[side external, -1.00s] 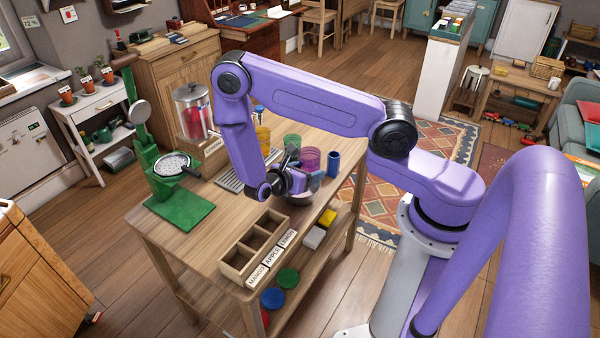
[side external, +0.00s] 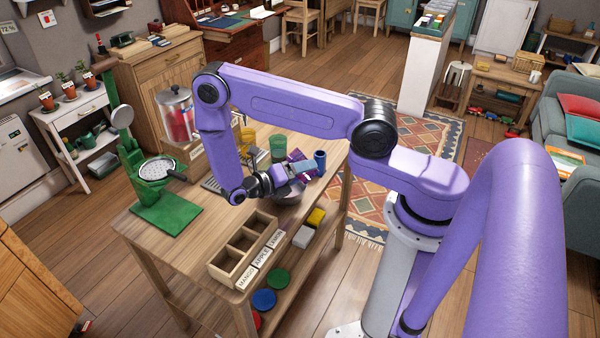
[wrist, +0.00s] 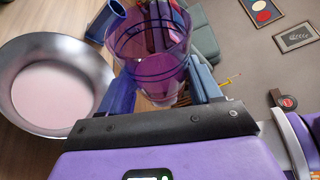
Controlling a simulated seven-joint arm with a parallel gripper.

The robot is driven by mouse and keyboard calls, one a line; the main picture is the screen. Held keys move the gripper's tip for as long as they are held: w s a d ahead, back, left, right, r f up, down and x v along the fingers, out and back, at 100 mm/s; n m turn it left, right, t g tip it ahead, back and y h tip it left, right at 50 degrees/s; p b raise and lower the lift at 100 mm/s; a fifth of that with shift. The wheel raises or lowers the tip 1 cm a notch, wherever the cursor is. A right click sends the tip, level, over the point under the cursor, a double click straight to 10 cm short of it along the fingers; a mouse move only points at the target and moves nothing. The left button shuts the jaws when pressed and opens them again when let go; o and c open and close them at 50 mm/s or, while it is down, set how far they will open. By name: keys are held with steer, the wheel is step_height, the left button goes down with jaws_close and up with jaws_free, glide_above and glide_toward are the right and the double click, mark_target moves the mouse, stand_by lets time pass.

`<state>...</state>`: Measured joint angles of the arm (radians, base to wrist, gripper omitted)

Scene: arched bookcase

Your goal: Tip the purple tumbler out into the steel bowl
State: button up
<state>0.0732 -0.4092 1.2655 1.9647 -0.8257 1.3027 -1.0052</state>
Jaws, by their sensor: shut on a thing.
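The purple tumbler (wrist: 150,45) is clear and see-through. My gripper (wrist: 162,78) is shut on it, one finger on each side. In the side view the tumbler (side external: 296,156) is tilted above the bowl, partly hidden by my gripper (side external: 296,170). The steel bowl (side external: 289,196) stands on the table just below. In the wrist view the bowl (wrist: 104,75) is beside the tumbler on the left, with a pale pink, even surface inside. I cannot tell whether anything is left in the tumbler.
A blue tumbler (side external: 319,161) stands close on the right of the held one. A green tumbler (side external: 277,149) and a yellow one (side external: 248,135) stand behind. A labelled wooden tray (side external: 228,262) is at the front, a green press (side external: 150,170) at the left.

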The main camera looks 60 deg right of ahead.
mark_target(292, 155)
steer(key=n+g+h, duration=0.1)
steer(key=n, duration=0.2)
steer(key=shift+r+n, duration=0.15)
steer(key=shift+n, duration=0.25)
steer(key=n, duration=0.1)
steer(key=w+r+n+g+h, duration=0.1)
steer(key=n, duration=0.1)
steer(key=shift+w+r, duration=0.15)
steer(key=shift+r, duration=0.1)
steer(key=shift+w+d+r+n+h, duration=0.1)
steer(key=shift+w+r+n+h, duration=0.2)
steer(key=shift+n, duration=0.55)
steer(key=shift+w+r+n+h, duration=0.2)
steer(key=shift+r+n+h, duration=0.2)
steer(key=shift+n, duration=0.4)
steer(key=shift+w+d+r+n+h, duration=0.1)
steer(key=shift+w+r+n+h, duration=0.25)
steer(key=shift+n, duration=0.5)
steer(key=shift+s+f, duration=0.1)
